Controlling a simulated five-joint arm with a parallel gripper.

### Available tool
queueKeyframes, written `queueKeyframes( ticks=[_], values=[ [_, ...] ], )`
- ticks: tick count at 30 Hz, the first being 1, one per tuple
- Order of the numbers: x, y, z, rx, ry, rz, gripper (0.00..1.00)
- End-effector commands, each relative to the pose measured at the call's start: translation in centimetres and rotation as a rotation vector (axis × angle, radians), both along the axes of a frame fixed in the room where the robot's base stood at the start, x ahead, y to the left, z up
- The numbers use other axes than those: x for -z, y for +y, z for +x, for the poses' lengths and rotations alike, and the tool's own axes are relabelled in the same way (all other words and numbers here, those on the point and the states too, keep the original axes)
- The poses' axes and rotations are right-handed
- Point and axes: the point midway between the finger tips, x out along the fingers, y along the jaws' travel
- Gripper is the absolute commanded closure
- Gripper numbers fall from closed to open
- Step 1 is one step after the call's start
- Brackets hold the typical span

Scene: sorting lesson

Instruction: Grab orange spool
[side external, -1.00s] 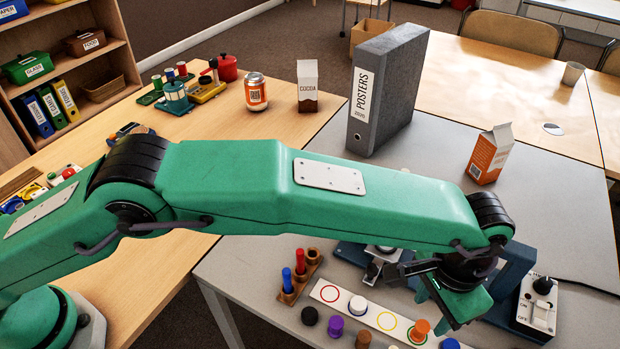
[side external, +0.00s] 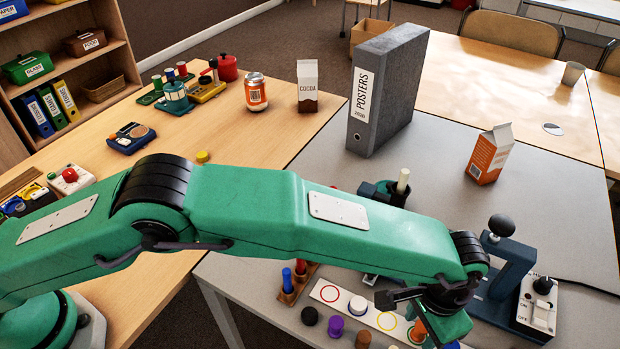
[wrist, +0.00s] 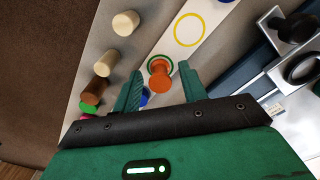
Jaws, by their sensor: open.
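The orange spool (wrist: 160,75) stands on the green ring of a white strip (wrist: 167,45) in the wrist view. My gripper (wrist: 159,76) is open, with one green finger to each side of the spool. The fingertips reach about level with it, and I see a gap on both sides. In the side view my gripper (side external: 425,327) is low over the table at the strip's right end. The orange spool (side external: 417,331) is partly hidden there behind the jaws.
Black (side external: 309,316), purple (side external: 335,326) and brown (side external: 363,339) pieces stand in front of the strip. A white piece (side external: 357,304) is on the strip. A blue piece (wrist: 145,97) is close by my left finger. A lever stand (side external: 502,270) and switch box (side external: 538,304) are at the right.

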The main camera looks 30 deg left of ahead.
Motion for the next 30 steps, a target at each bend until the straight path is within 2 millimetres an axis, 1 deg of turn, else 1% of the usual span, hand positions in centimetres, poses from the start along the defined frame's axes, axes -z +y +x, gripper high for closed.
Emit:
queueKeyframes(
  ticks=[3, 16, 22, 23, 30],
  values=[
    [0.25, -0.01, 0.01, 0.000, -0.001, -0.001, 0.58],
    [0.21, -0.01, 0.01, 0.000, 0.000, 0.000, 0.58],
    [0.21, -0.01, 0.01, 0.000, 0.000, 0.000, 0.97],
    [0.21, -0.01, 0.01, 0.000, 0.000, 0.000, 0.99],
    [0.18, -0.01, 0.00, 0.000, -0.001, -0.001, 0.99]
  ],
)
